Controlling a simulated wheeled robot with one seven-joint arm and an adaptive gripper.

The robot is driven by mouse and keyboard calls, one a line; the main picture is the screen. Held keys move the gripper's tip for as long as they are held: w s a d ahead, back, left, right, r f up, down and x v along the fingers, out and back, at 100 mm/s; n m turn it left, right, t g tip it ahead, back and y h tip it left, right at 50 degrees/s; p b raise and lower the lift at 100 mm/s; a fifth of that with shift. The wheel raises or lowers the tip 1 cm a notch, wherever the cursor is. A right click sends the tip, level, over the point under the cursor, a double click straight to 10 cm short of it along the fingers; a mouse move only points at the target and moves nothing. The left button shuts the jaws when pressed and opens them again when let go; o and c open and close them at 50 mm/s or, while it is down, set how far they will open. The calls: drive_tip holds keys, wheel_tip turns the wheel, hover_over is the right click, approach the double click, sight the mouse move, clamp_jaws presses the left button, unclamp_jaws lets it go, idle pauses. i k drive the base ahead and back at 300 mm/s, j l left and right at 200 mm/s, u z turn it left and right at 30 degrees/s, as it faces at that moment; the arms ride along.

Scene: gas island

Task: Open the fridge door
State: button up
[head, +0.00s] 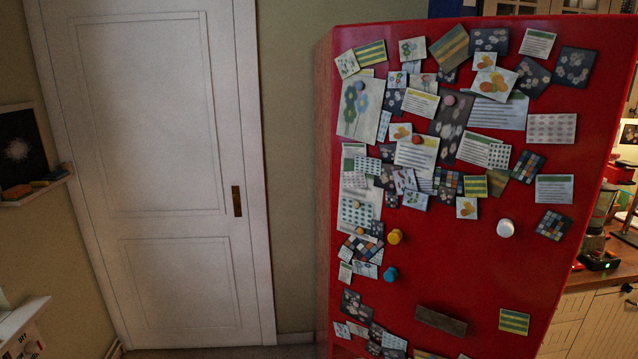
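A tall red fridge (460,255) fills the right half of the head view. Its broad red face is covered with paper notes, cards and round magnets. A narrower side face (325,190) shows at its left. I see no gap along the red face's visible edges, and I cannot tell whether this face is the door or a side panel. A short brown bar (441,321) sits low on the red face; I cannot tell whether it is a handle or a magnet. The fridge's bottom is cut off. My gripper is not in view.
A white panelled room door (150,120) with a dark handle plate (237,201) stands shut at the left. A wall shelf (35,190) is at the far left. A wooden counter (610,265) with kitchen items lies right of the fridge. A little floor shows at the bottom.

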sight(445, 130)
drive_tip(key=i+l+u, duration=0.1)
drive_tip(key=l+u, duration=1.05)
drive_tip(key=k+l, duration=0.1)
drive_tip(key=l, duration=1.3)
drive_tip(key=k+l, duration=0.15)
drive_tip(key=l, duration=0.6)
drive_tip(key=k+l, duration=0.1)
drive_tip(key=l, duration=0.6)
